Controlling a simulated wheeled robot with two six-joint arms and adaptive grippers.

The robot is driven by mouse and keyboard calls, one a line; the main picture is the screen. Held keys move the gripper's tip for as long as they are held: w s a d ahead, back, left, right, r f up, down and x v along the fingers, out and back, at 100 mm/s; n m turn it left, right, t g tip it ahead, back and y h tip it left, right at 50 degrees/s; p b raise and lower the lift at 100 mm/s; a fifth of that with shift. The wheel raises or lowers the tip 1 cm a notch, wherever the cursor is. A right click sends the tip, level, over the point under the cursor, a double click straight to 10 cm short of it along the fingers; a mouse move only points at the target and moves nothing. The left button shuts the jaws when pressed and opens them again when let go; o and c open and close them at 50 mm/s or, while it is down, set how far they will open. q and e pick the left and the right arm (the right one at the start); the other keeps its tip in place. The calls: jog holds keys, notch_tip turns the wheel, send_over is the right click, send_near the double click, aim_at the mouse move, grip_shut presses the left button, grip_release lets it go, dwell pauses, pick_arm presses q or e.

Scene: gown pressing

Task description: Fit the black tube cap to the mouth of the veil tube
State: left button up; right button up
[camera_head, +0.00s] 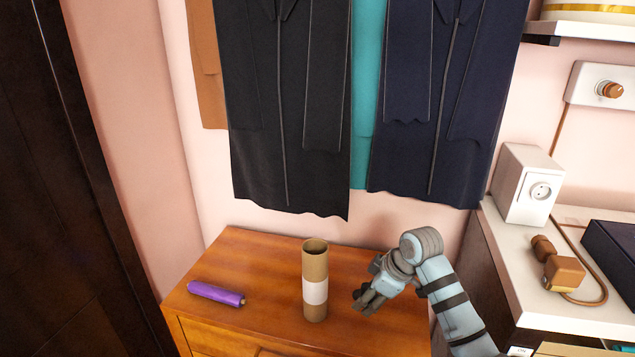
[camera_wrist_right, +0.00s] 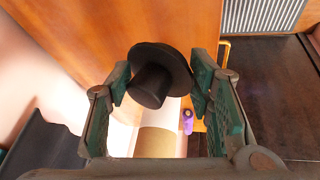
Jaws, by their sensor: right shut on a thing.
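The veil tube (camera_head: 315,270) is a brown cardboard cylinder with a white label band. It stands upright on the wooden cabinet, its open mouth facing up. My right gripper (camera_head: 362,303) is just right of the tube, low over the cabinet top and apart from it. In the right wrist view, my right gripper (camera_wrist_right: 160,82) is shut on the black tube cap (camera_wrist_right: 152,83), gripping its wide disc at the edges. The narrower plug of the cap shows. The tube (camera_wrist_right: 156,142) appears beyond, partly hidden. I cannot make out the cap in the head view. My left gripper is not in view.
A purple roll (camera_head: 217,294) lies on the cabinet (camera_head: 260,262) left of the tube. Dark gowns (camera_head: 290,120) hang above the back of the cabinet. A white shelf (camera_head: 555,305) with a socket box (camera_head: 525,185) and a brown plug (camera_head: 562,270) is at the right.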

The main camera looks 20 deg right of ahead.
jog(key=s+d+r+n+p, duration=0.1)
jog(key=s+d+r+n, duration=0.15)
jog(key=r, duration=0.75)
jog(key=s+d+r+n+p, duration=0.1)
jog(key=d+r, duration=0.3)
jog(key=r, duration=0.6)
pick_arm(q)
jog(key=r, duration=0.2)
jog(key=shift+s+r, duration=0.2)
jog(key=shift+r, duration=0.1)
pick_arm(e)
jog(key=s+a+r+n+y, duration=0.2)
jog(key=s+a+n, duration=0.2)
jog(key=s+a, duration=0.3)
jog(key=s+a+r+n+y, duration=0.2)
jog(key=s+a+r+n, duration=0.1)
jog(key=s+a+n, duration=0.2)
jog(key=s+a, duration=0.2)
jog(key=s, duration=0.2)
jog(key=shift+s+a+r, duration=0.25)
